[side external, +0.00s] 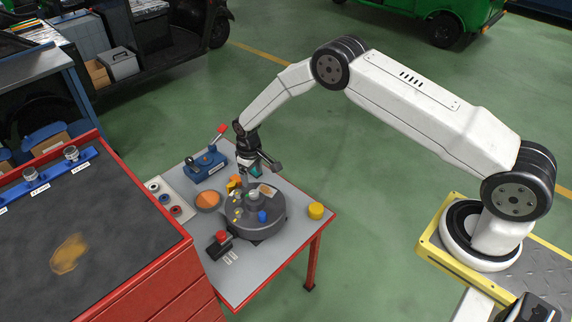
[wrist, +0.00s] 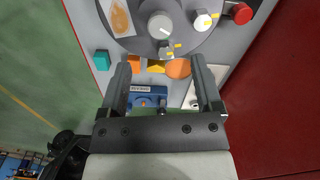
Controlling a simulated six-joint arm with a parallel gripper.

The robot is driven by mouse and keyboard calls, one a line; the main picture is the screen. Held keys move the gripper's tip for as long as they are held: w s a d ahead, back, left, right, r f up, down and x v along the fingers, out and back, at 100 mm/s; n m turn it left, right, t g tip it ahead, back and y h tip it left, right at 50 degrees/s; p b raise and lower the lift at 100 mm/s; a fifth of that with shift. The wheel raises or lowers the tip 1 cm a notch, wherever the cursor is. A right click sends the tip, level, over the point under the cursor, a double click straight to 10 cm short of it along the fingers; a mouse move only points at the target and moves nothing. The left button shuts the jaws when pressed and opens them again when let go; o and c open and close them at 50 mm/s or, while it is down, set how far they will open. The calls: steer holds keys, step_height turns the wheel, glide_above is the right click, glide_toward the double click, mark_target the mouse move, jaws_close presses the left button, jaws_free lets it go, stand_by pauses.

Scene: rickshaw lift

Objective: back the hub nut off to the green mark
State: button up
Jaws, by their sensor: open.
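A round dark grey hub fixture (side external: 270,228) sits on the grey bench top and carries several small fittings. In the wrist view a large pale round fitting (wrist: 160,23) stands on the hub, with a smaller grey one (wrist: 165,50) beside it. My gripper (side external: 256,176) is over the back of the hub in the side view. In the wrist view its two fingers (wrist: 160,62) are wide apart, with nothing held between them.
A blue lever device (side external: 205,165), an orange disc (side external: 208,199), a red-button box (side external: 220,245) and a yellow cylinder (side external: 316,210) surround the hub. A red cabinet (side external: 150,278) stands to the left.

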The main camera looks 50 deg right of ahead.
mark_target(254, 193)
steer(key=shift+f, duration=0.15)
steer(key=shift+f, duration=3.8)
jaws_close()
